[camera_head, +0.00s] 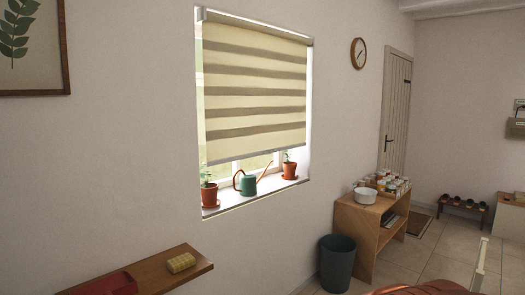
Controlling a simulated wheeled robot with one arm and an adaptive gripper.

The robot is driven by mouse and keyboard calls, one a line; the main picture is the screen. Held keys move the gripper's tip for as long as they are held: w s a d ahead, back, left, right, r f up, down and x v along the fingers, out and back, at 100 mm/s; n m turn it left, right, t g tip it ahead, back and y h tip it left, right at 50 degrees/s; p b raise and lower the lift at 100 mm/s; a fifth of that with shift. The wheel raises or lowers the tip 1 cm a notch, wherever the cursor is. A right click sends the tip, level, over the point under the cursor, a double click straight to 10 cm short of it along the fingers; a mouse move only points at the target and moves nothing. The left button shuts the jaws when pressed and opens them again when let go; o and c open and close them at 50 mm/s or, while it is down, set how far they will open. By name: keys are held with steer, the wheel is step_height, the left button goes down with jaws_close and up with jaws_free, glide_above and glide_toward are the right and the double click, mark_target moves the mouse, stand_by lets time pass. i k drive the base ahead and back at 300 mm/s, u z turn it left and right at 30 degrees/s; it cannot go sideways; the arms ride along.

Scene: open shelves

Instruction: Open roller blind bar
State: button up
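The roller blind (255,75) has cream and brown stripes and hangs in a window recess in the left-centre of the head view. It is partly lowered and covers most of the window. Its bottom bar (258,153) is a thin pale strip along the lower hem, a little above the sill, sloping up to the right in the picture. A strip of window glass shows below the bar. The roller housing (258,26) runs along the top of the recess. My gripper is not in view, and nothing is seen touching the bar.
On the sill (240,198) stand two potted plants (209,195) (290,170) and a green watering can (247,186), close below the bar. A wooden shelf (150,272) juts out lower left. A dark bin (338,262) and wooden cabinet (358,232) stand right of the window.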

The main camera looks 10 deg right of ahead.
mark_target(222, 147)
steer(key=i, duration=2.35)
steer(key=z, duration=2.65)
steer(key=i, duration=0.65)
steer(key=u, duration=3.25)
